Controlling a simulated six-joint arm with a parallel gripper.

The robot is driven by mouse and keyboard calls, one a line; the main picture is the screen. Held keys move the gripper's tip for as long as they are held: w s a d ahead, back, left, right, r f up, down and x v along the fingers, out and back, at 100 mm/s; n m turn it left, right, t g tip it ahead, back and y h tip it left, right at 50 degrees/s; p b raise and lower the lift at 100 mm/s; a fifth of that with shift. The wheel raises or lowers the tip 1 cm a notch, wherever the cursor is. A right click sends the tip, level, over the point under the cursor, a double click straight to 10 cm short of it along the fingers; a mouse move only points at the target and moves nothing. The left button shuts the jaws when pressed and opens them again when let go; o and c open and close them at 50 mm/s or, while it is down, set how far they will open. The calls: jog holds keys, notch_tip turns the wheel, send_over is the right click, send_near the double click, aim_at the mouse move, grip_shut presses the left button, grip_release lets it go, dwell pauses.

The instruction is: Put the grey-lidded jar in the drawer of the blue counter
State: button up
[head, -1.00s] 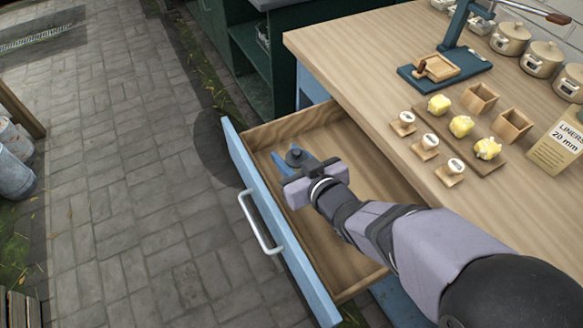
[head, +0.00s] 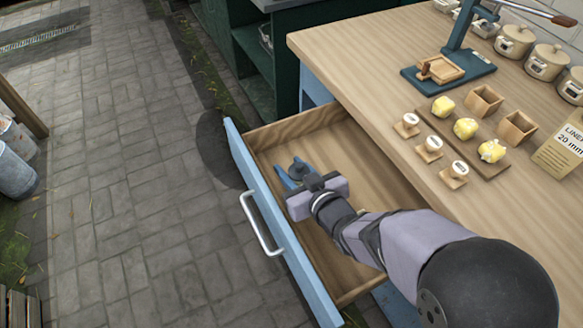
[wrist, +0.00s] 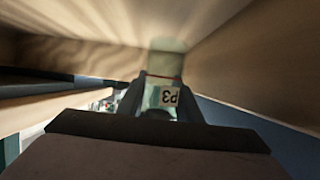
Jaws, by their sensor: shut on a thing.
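The blue counter's drawer (head: 335,292) is pulled open, with a blue front and a wooden inside. My gripper (head: 294,177) is down inside the drawer, near its front panel. It is shut on the jar, whose dark grey lid (head: 299,166) shows between the fingers in the head view. In the wrist view the jar (wrist: 153,98) is pale and translucent, with a tag reading "P3", between the fingers. The drawer walls rise on both sides there. I cannot tell whether the jar touches the drawer floor.
The wooden counter top (head: 345,58) lies to the right, with yellow lumps, small wooden boxes, stamps, a teal press (head: 447,70) and several lidded pots. A "LINERS 20 mm" card (head: 562,150) stands at right. The rest of the drawer looks empty.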

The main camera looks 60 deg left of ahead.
jog(key=shift+f+b, duration=0.35)
jog(key=shift+f, duration=0.15)
jog(key=o, duration=1.1)
jog(key=shift+d+f, duration=0.1)
jog(key=shift+r+p, duration=0.5)
jog(key=shift+d+r, duration=0.15)
jog(key=shift+r, duration=0.1)
jog(key=v, duration=1.1)
jog(key=shift+d+r+p, duration=0.2)
jog(key=shift+d+p, duration=0.05)
jog(key=shift+p, duration=0.05)
